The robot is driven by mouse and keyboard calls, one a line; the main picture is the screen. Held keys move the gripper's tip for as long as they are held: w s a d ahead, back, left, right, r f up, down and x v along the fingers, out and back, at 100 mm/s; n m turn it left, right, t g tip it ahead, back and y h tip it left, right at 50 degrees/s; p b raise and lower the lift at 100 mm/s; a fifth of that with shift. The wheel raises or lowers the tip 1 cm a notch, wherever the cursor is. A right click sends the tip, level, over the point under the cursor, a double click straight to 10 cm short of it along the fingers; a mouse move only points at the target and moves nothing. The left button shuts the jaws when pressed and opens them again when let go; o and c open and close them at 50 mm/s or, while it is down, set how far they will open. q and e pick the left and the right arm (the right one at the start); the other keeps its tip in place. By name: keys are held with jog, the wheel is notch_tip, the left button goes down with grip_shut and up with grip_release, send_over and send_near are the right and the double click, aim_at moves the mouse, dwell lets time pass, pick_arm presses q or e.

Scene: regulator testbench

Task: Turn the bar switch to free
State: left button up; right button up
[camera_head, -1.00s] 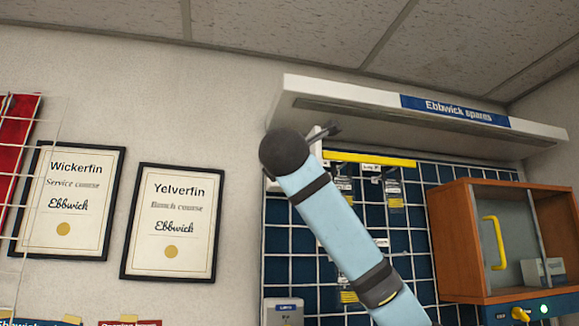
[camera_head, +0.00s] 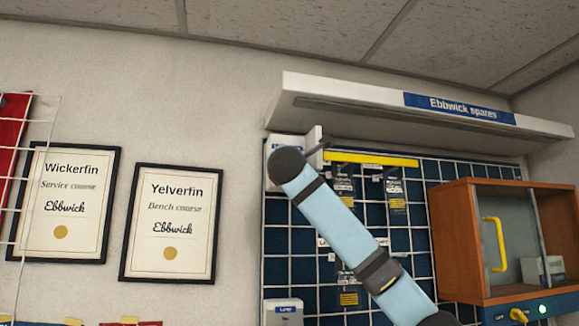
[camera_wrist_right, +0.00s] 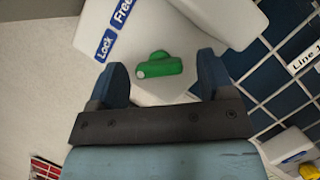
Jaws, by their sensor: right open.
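The bar switch (camera_wrist_right: 161,66) is a green knob with a pale mark at its left end, on a white housing in the right wrist view. The blue labels Lock (camera_wrist_right: 105,45) and Free (camera_wrist_right: 123,12) sit at its upper left. The pale end points left, nearer Lock than Free. My right gripper (camera_wrist_right: 162,72) is open, with one dark finger to each side of the knob and visible gaps between. In the head view my right arm reaches up to a white box (camera_head: 285,143) at the board's upper left corner; the knob is not visible there. My left gripper is out of view.
A white shelf (camera_head: 340,110) marked Ebbwick spares overhangs the arm. A blue tiled board (camera_head: 410,262) with hanging packets lies behind it. A wooden cabinet (camera_head: 455,240) with a yellow handle stands right. Framed certificates (camera_head: 171,222) hang left.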

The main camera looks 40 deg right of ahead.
jog(key=shift+a, duration=0.1)
jog(key=c, duration=0.9)
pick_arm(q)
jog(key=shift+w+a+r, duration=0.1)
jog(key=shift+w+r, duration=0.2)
